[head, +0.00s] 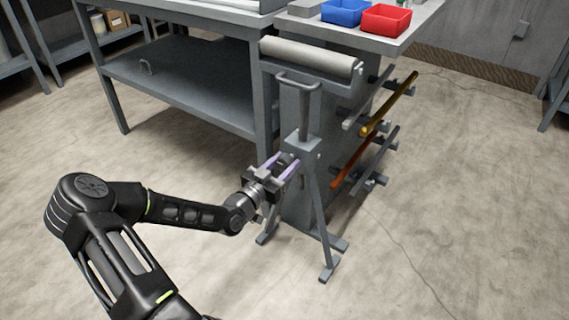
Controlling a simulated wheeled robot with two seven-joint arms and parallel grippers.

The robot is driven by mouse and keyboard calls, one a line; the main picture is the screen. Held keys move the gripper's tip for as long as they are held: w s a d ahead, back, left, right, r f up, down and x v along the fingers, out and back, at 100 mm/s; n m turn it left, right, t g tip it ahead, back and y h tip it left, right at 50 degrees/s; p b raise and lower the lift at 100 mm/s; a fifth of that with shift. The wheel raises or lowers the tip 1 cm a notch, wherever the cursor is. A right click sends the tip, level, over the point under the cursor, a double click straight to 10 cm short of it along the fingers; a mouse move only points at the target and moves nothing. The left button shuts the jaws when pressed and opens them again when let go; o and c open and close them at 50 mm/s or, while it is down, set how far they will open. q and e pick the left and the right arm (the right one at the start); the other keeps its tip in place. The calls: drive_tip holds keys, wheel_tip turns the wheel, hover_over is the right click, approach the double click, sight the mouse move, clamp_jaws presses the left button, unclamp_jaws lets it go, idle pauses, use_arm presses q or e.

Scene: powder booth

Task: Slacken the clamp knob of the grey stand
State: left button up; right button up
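The grey stand (304,148) stands upright on splayed legs in the middle of the head view, with a post and a bar-like loop at its top. My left gripper (286,166) reaches in from the left at the stand's collar. Its two purple fingers are apart, one on each side of a small dark part that looks like the clamp knob (285,159). The fingers hide much of this knob, and I cannot tell whether they press on it. My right gripper is not in view.
A grey bench (180,85) with a lower shelf stands behind to the left. A pale roller (310,54) lies behind the stand. A rack to the right holds bars, one orange (353,157). Blue (344,12) and red (385,19) bins sit above. The floor right is clear.

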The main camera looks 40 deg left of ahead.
use_arm(q)
drive_tip(key=c, duration=0.8)
drive_tip(key=shift+c, duration=0.2)
drive_tip(key=shift+r+n+p, duration=0.1)
drive_tip(key=shift+n+p, duration=0.2)
drive_tip(key=shift+n, duration=0.1)
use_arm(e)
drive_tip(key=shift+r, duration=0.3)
use_arm(q)
drive_tip(key=n+p, duration=0.2)
drive_tip(key=n, duration=0.1)
drive_tip(key=shift+d+r, duration=0.1)
drive_tip(key=n+p, duration=0.1)
drive_tip(key=n, duration=0.4)
drive_tip(key=shift+p, duration=0.4)
drive_tip(key=n+p, duration=0.1)
drive_tip(key=n, duration=0.5)
drive_tip(key=shift+p, duration=0.4)
drive_tip(key=n+p, duration=0.1)
drive_tip(key=n, duration=0.4)
drive_tip(key=shift+n, duration=0.3)
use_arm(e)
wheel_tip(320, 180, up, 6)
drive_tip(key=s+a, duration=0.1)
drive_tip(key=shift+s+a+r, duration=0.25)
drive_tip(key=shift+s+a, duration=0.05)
